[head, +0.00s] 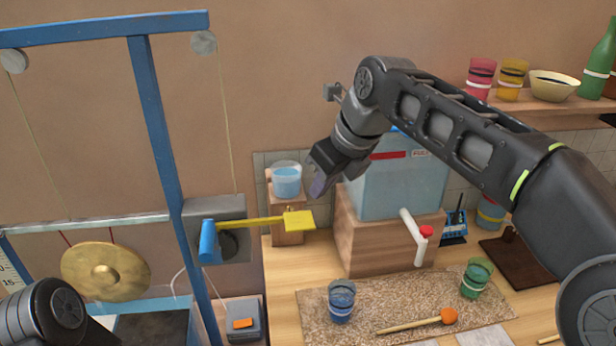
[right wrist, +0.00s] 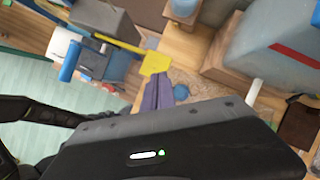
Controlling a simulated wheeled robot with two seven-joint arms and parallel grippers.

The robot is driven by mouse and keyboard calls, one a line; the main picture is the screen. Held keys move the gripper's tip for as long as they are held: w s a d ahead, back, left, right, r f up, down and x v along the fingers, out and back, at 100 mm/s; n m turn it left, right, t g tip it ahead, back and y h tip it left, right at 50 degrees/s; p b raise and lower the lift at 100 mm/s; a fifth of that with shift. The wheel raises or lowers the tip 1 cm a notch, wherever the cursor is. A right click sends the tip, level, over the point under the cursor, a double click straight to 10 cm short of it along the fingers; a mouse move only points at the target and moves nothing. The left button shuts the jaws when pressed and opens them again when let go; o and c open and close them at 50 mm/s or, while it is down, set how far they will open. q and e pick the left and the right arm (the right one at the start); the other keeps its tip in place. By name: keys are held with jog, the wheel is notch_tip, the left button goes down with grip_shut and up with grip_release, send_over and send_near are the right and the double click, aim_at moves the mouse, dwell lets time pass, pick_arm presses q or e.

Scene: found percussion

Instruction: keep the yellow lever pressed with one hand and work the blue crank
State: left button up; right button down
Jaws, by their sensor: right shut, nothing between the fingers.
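The yellow lever (head: 299,220) reaches right from a grey box and ends in a flat square plate. The plate also shows in the right wrist view (right wrist: 155,63). The blue crank (head: 208,241) has an upright handle at the left of the same box; it also shows in the right wrist view (right wrist: 70,61). My right gripper (head: 318,186) is shut and empty, pointing down just above and right of the lever's plate, with a small gap in the head view. Part of my left arm shows at the lower left; its gripper is out of view.
The grey box (head: 234,207) is mounted by a blue frame post (head: 155,120). A gong (head: 106,271) hangs at left. A water tank (head: 398,185) with a white tap stands on a wooden block right of my gripper.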

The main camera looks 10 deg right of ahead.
aim_at(307, 221)
jog(key=b+x, duration=0.4)
jog(key=x, duration=0.3)
jog(key=shift+f, duration=0.25)
pick_arm(q)
jog(key=x, duration=0.3)
jog(key=shift+a+f, duration=0.25)
jog(key=shift+f, duration=0.2)
pick_arm(e)
jog(key=shift+w+a+f, duration=0.1)
jog(key=shift+w+f, duration=0.15)
jog(key=shift+f, duration=0.25)
jog(key=shift+f+b, duration=1.1)
jog(key=shift+f, duration=0.25)
pick_arm(q)
jog(key=shift+f, duration=1)
jog(key=shift+c, duration=0.4)
